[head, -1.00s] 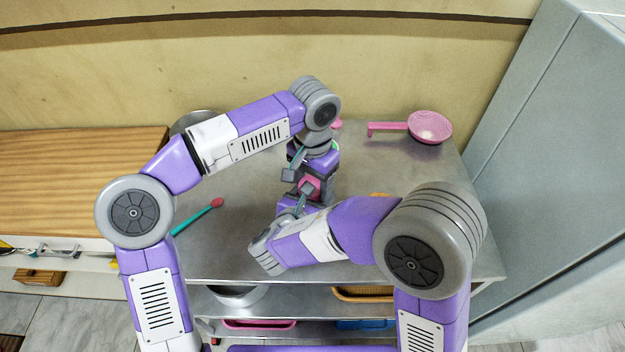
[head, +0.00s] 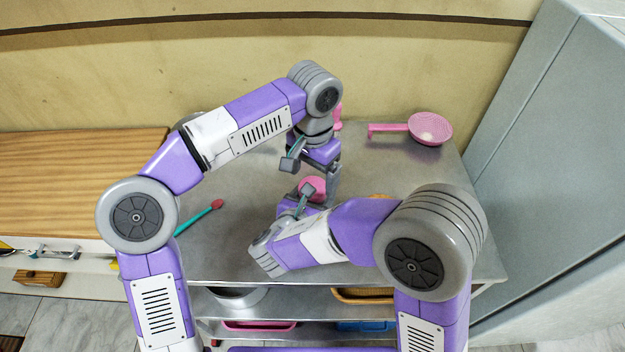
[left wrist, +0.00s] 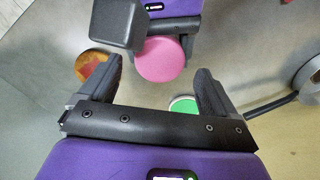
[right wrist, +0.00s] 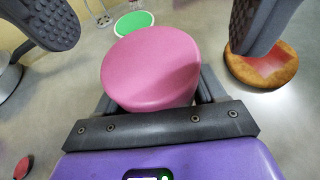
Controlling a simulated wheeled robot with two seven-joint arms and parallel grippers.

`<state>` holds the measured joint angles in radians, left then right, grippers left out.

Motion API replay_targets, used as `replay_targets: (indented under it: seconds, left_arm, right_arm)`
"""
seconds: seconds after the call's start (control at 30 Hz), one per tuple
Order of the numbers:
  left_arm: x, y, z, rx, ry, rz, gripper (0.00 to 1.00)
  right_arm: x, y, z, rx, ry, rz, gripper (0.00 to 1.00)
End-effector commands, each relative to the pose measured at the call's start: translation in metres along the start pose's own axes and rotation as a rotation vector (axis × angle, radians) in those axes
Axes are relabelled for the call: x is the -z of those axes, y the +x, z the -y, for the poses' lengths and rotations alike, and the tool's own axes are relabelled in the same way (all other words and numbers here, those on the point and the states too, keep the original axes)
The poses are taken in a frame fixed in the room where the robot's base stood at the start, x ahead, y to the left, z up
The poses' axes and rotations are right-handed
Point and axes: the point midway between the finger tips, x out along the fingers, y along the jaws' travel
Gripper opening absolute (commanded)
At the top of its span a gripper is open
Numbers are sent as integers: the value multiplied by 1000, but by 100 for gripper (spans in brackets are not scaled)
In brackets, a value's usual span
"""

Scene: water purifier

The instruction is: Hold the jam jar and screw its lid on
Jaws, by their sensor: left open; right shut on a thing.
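The jam jar shows as a pink round top (head: 313,187) in the head view, and large in the right wrist view (right wrist: 152,68). The pink top looks like the lid on the jar; its seam and the jar's body below are hidden. My right gripper (right wrist: 157,92) is shut on the jar and holds it upright. My left gripper (head: 311,172) is open and empty above the jar, pointing down. Its fingers stand apart either side of the pink top in the left wrist view (left wrist: 157,85), without visible contact.
A pink strainer (head: 428,128) lies at the back right of the metal table (head: 375,165). A green disc (right wrist: 134,23) and a jam-topped bread slice (right wrist: 265,65) lie near the jar. A red-tipped spatula (head: 216,204) lies left. A tall grey cabinet (head: 550,150) borders the right.

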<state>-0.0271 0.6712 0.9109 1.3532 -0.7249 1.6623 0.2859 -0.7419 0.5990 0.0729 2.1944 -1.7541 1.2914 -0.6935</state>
Motion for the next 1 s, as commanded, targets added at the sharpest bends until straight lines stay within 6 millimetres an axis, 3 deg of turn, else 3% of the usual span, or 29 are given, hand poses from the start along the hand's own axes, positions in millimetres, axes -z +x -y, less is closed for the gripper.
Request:
replay_targets:
  seconds: [0.13,0.47,0.8,1.0]
  left_arm:
    - [0,-13,0,0,0,0,91]
    - [0,-15,0,-1,-4,1,87]
    - [1,-48,-1,0,-256,4,87]
    - [0,-49,-1,0,-272,6,87]
  right_arm:
    - [2,0,0,1,-2,-4,0]
    - [2,0,0,1,-2,-4,0]
    - [2,0,0,1,-2,-4,0]
    - [2,0,1,1,-2,-4,0]
